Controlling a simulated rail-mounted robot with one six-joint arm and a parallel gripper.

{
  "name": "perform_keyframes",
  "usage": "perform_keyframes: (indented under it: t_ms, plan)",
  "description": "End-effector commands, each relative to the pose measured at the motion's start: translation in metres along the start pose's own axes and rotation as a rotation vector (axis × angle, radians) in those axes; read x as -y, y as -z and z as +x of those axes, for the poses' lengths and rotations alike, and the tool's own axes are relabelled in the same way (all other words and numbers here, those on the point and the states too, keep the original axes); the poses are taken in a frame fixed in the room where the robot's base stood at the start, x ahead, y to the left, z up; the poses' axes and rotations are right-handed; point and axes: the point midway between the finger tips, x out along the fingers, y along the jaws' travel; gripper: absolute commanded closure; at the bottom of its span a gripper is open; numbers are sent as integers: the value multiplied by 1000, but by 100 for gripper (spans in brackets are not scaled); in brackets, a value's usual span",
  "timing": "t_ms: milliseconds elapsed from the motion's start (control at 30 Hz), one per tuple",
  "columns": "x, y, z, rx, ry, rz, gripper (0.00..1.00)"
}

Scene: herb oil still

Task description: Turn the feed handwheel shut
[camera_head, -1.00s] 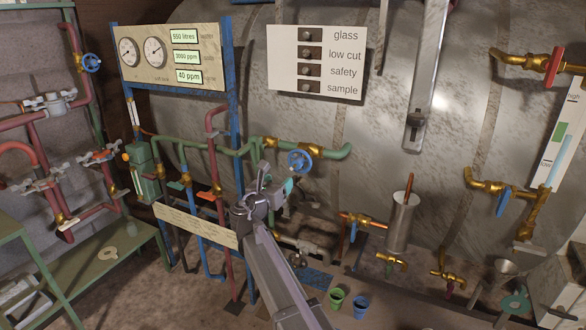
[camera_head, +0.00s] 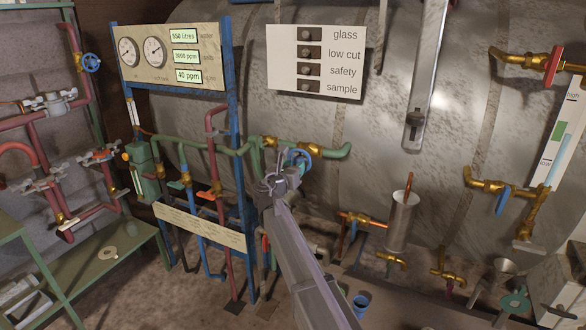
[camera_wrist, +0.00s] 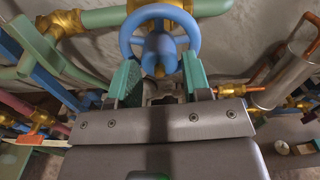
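A blue handwheel (camera_head: 306,157) sits on a brass valve in the green pipe (camera_head: 335,153), in front of the big metal tank. In the head view my gripper (camera_head: 285,172) partly covers it. In the wrist view the handwheel (camera_wrist: 160,45) is at top centre, just beyond my fingertips, with its rim and hub in clear sight. My gripper (camera_wrist: 160,76) is open, with green finger pads apart and nothing between them. The hub lies roughly in line with the gap. I cannot tell whether a finger touches the rim. No label on this wheel is readable.
Another blue handwheel (camera_head: 91,62) is on the red pipes at far left. A metal cylinder (camera_head: 401,222) stands right. A blue cup (camera_head: 360,306) is on the floor.

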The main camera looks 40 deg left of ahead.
Motion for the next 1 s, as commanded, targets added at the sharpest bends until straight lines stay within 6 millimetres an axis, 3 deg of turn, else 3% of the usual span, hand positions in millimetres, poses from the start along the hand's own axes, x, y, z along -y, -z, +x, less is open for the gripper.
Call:
perform_keyframes:
  t_ms: [300,667,1000]
  plan:
    - [0,0,0,0,0,0,86]
    - [0,0,0,0,0,47,87]
    - [0,0,0,0,0,269,87]
